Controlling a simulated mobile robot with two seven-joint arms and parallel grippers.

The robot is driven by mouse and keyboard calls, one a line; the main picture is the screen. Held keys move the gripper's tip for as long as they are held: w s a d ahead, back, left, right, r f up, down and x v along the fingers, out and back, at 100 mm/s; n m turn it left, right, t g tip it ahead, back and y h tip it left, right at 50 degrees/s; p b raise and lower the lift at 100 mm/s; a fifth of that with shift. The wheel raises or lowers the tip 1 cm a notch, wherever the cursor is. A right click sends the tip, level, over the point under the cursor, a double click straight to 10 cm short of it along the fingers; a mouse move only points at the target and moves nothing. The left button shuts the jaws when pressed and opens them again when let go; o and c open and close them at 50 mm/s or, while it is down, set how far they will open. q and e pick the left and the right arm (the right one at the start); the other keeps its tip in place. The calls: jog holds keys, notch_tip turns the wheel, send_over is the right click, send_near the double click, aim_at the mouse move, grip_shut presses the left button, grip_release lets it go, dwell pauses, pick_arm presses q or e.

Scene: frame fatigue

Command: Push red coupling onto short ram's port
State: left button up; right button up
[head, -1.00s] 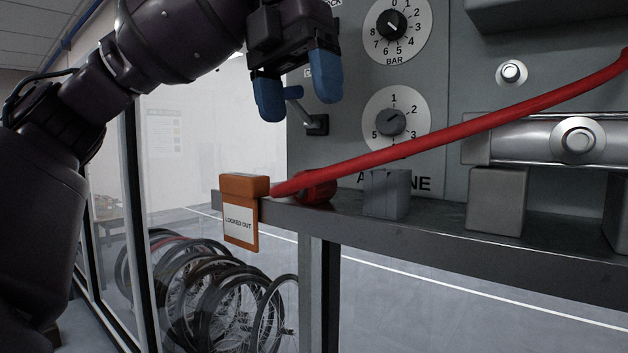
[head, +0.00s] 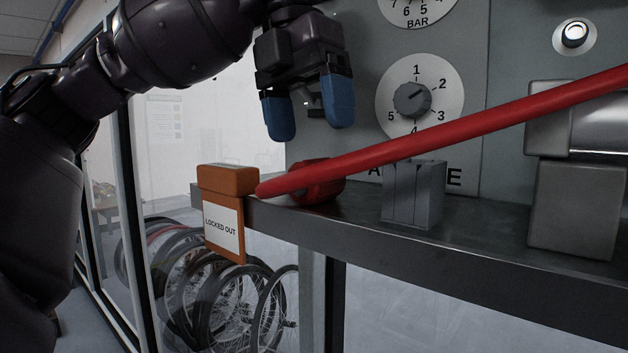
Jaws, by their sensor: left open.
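The red coupling (head: 318,182) lies on the metal shelf near its left end, partly hidden behind a red hose (head: 440,134). The hose rises from the shelf's left end to the upper right edge of the view. Part of the metal ram (head: 598,124) shows at the right on a grey block; its port cannot be made out. My left gripper (head: 309,112) has blue fingertips pointing down. It is open and empty, above the coupling and apart from it. My right gripper is not in view.
An orange "LOCKED OUT" box (head: 226,182) hangs on the shelf's left end. A small grey slotted block (head: 413,196) and a larger grey block (head: 572,208) stand on the shelf (head: 470,238). A dial (head: 412,100) is on the panel behind. Bicycle wheels (head: 215,295) stand below.

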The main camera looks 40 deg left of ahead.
aim_at(311, 171)
pick_arm(q)
jog(key=shift+d+f, duration=0.15)
jog(key=shift+f, duration=0.65)
jog(key=f, duration=0.3)
jog(key=shift+s+d+p, duration=0.2)
jog(key=shift+s+p, duration=0.1)
jog(key=shift+d+f, duration=0.15)
jog(key=shift+f, duration=0.65)
jog(key=c, duration=1)
jog(key=shift+r, duration=0.1)
